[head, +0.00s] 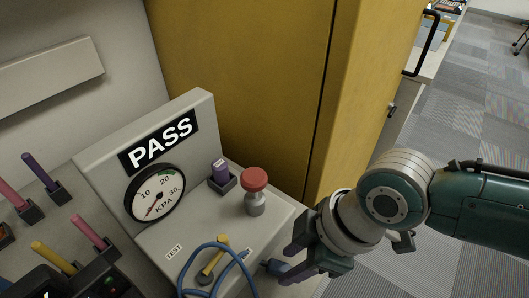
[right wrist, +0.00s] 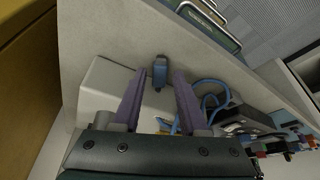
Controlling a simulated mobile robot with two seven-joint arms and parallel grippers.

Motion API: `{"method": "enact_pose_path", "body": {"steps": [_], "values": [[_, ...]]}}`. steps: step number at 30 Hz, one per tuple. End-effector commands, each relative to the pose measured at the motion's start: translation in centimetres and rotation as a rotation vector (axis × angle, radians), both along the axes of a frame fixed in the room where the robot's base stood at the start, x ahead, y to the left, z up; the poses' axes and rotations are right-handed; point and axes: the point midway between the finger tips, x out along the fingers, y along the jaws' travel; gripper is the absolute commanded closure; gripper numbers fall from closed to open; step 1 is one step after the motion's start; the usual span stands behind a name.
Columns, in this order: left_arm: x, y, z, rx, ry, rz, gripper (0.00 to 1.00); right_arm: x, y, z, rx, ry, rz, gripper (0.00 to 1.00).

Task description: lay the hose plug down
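The hose plug (head: 275,267), a small blue piece, is low in the head view beside the tester's right front corner. It also shows in the right wrist view (right wrist: 160,72). My right gripper (head: 291,262) is open, with its purple fingers spread on either side of the plug. In the right wrist view a gap shows between each fingertip and the plug. The plug appears to rest on the pale surface; its underside is hidden. A blue hose (head: 218,245) loops in front of the tester; its join to the plug cannot be made out. My left gripper is not in view.
A yellow-headed piece (head: 213,263) lies near the hose. A yellow cabinet (head: 245,90) stands close behind.

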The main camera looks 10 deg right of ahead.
Motion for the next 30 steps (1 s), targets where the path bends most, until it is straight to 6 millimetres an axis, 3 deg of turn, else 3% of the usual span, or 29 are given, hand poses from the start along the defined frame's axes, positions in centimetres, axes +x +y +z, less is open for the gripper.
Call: {"method": "enact_pose_path", "body": {"steps": [4, 13, 24, 30], "values": [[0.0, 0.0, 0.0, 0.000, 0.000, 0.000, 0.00, 0.0, 0.0, 0.0, 0.000, 0.000, 0.000, 0.42], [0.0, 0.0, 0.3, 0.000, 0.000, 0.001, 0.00, -0.1, -0.2, 0.5, 0.000, 0.000, 0.000, 0.42], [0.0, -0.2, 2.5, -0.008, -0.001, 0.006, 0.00, -1.0, -2.4, 6.7, -0.002, -0.003, 0.001, 0.42], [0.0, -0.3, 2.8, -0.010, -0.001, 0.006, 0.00, -1.5, -3.1, 8.9, -0.001, -0.001, 0.001, 0.42]]}}
